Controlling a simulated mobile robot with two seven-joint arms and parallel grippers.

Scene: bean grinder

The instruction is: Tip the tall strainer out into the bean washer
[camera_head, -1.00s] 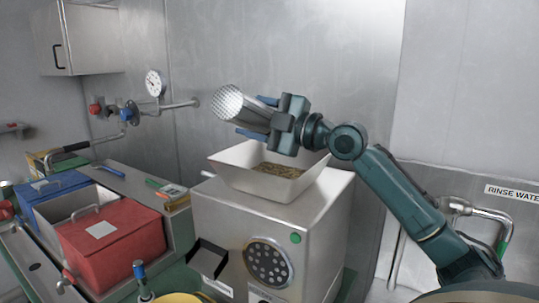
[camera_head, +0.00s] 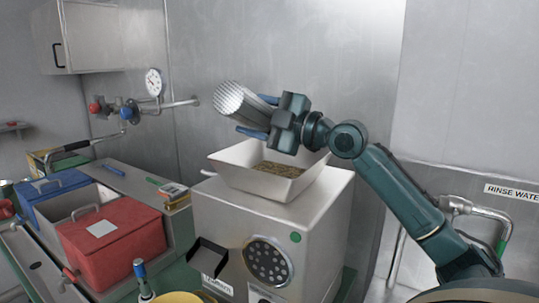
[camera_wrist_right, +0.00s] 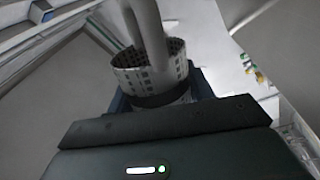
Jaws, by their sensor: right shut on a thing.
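My right gripper (camera_head: 258,115) is shut on the tall strainer (camera_head: 234,98), a metal cylinder with small holes. It holds the strainer tilted above the left part of the white hopper (camera_head: 228,172), clear of it. The hopper sits on a steel machine (camera_head: 225,218) and has brown, grain-like material (camera_head: 278,170) in it. I cannot read the machine's label for sure. The right wrist view shows the strainer's perforated rim (camera_wrist_right: 148,75) in the jaws, with a pale bar-like part across it. Whether anything is inside the strainer is hidden. My left gripper is not in view.
A red bin (camera_head: 112,240) and a blue bin (camera_head: 55,190) stand on the left counter. A wall pipe with a gauge (camera_head: 154,82) and valves runs behind, left of the strainer. A rinse water tap (camera_head: 480,212) is at the right.

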